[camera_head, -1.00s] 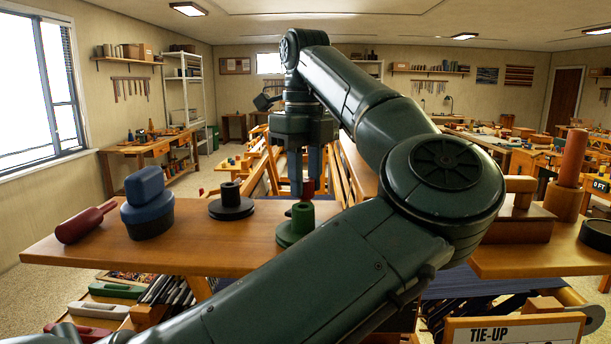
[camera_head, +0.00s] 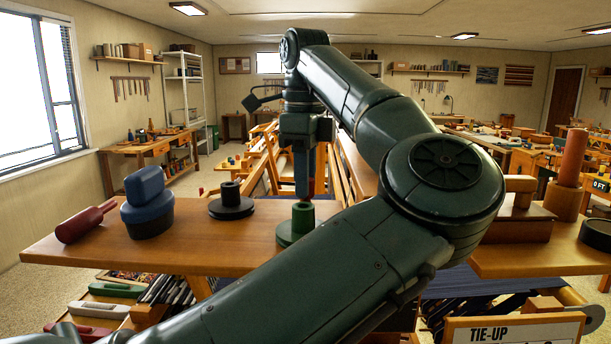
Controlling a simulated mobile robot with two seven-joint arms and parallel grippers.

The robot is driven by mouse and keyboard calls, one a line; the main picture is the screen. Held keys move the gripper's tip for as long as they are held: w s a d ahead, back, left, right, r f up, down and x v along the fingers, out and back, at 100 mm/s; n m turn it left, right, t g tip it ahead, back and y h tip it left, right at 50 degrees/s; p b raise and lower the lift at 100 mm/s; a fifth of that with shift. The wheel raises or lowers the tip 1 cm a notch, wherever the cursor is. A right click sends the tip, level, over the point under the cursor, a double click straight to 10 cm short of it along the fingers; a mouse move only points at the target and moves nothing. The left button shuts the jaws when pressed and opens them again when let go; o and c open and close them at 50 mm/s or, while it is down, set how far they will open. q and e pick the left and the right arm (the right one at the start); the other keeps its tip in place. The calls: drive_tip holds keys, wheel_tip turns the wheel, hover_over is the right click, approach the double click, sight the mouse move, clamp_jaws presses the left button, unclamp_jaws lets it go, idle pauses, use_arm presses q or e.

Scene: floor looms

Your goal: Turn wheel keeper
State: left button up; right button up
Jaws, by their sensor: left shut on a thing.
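My left gripper (camera_head: 304,188) points straight down above the far edge of the wooden bench top, just behind the green spool-like piece. The wheel itself cannot be made out. My right gripper is not in view.
The green spool-like piece (camera_head: 297,230) stands in front of my gripper, partly behind my forearm. Wooden loom frames lie behind.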

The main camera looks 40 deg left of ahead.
use_arm(q)
drive_tip(key=o, duration=1)
wheel_tip(320, 180, up, 13)
drive_tip(key=shift+r, duration=0.15)
idle(0.9)
